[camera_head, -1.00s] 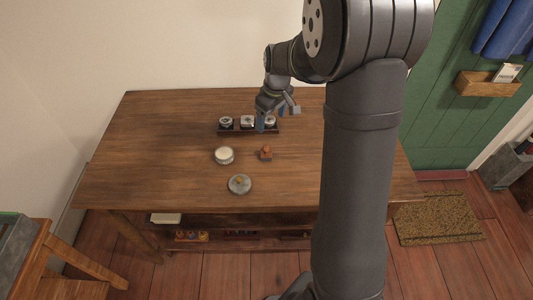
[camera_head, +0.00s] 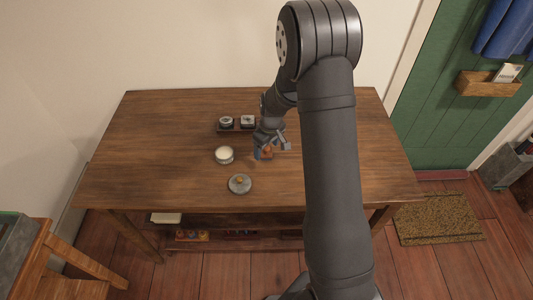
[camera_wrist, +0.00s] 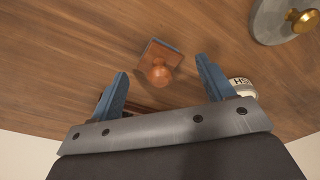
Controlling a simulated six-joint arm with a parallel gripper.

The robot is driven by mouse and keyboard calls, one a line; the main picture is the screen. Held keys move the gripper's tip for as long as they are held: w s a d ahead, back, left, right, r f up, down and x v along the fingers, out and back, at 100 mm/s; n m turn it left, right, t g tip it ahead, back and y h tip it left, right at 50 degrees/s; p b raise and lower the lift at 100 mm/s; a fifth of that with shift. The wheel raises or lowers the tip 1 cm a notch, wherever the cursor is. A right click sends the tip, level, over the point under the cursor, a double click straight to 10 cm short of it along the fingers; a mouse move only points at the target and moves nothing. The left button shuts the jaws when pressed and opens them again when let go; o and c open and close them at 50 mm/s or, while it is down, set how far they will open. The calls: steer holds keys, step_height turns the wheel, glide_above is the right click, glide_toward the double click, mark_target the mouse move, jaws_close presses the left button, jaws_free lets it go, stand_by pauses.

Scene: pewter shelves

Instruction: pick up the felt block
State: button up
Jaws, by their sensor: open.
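The felt block (camera_wrist: 172,52) is a small square block with an orange-brown round wooden knob and a greyish strip along one edge. It stands on the wooden table. In the head view, it (camera_head: 267,153) is partly hidden by my gripper (camera_head: 271,150). In the wrist view, my gripper (camera_wrist: 162,70) is open, with its blue fingers apart. The knob appears between the fingertips, with visible space on both sides. I see no contact, and the height of the fingertips above the table is hard to judge.
A white round tin (camera_head: 224,155) stands left of the block. A grey disc with a brass knob (camera_head: 240,184) lies toward the front; it also shows in the wrist view (camera_wrist: 268,22). A dark rack (camera_head: 236,130) with white-topped jars stands behind. The table's right side (camera_head: 350,160) looks clear.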

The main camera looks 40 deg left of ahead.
mark_target(268, 147)
steer(key=shift+a+f, duration=0.15)
steer(key=shift+f, duration=0.7)
steer(key=c, duration=0.9)
steer(key=shift+c, duration=0.2)
steer(key=shift+r, duration=0.5)
steer(key=r, duration=0.3)
steer(key=shift+w+d+r, duration=0.2)
steer(key=shift+d+r, duration=0.15)
steer(key=w+d+r, duration=0.4)
steer(key=d+r, duration=0.2)
steer(key=d, duration=0.4)
steer(key=shift+w+r, duration=0.15)
steer(key=shift+w, duration=0.05)
